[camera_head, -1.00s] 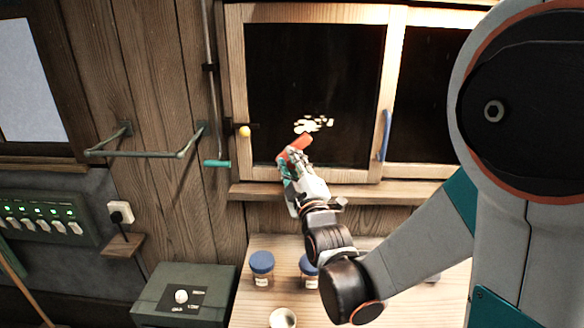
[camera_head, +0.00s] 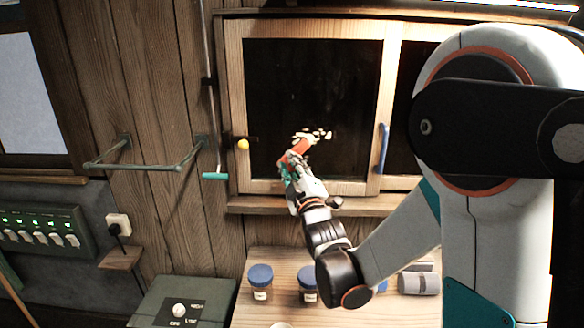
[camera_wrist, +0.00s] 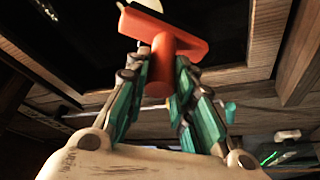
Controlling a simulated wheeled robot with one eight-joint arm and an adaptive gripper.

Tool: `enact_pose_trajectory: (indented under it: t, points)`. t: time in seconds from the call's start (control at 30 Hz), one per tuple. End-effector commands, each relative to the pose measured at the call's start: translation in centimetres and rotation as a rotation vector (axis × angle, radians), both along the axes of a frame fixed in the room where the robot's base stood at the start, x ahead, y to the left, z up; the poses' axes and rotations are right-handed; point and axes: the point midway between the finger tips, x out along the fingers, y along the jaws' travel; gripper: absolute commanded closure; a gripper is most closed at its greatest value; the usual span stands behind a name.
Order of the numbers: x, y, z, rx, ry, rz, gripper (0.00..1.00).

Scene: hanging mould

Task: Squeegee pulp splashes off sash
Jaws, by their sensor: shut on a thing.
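My gripper (camera_head: 290,170) is shut on an orange-red squeegee (camera_head: 298,150). In the wrist view the teal fingers of my gripper (camera_wrist: 160,85) clasp the squeegee's handle, and its wide head (camera_wrist: 165,30) points up toward the dark pane. The sash (camera_head: 236,110) has a pale wooden frame around dark glass (camera_head: 310,85). Pale pulp splashes (camera_head: 312,135) lie in a cluster on the lower part of the glass, just above the squeegee head. In the head view the head overlaps the cluster's lower edge; whether it touches the glass I cannot tell.
A blue handle (camera_head: 383,148) is on the sash's right side, a yellow knob (camera_head: 243,144) at its left. A sill (camera_head: 260,205) runs below. Blue-lidded jars (camera_head: 260,282) stand on the bench (camera_head: 258,310). A wall rail (camera_head: 145,165) is at left.

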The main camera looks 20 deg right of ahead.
Motion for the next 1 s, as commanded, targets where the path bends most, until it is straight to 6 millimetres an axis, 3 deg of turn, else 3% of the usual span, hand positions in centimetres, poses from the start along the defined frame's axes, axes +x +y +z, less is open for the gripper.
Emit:
enact_pose_trajectory:
  t: [1.0]
  points:
    - [1.2,-0.4,0.0,0.0,0.0,0.0,0.97]
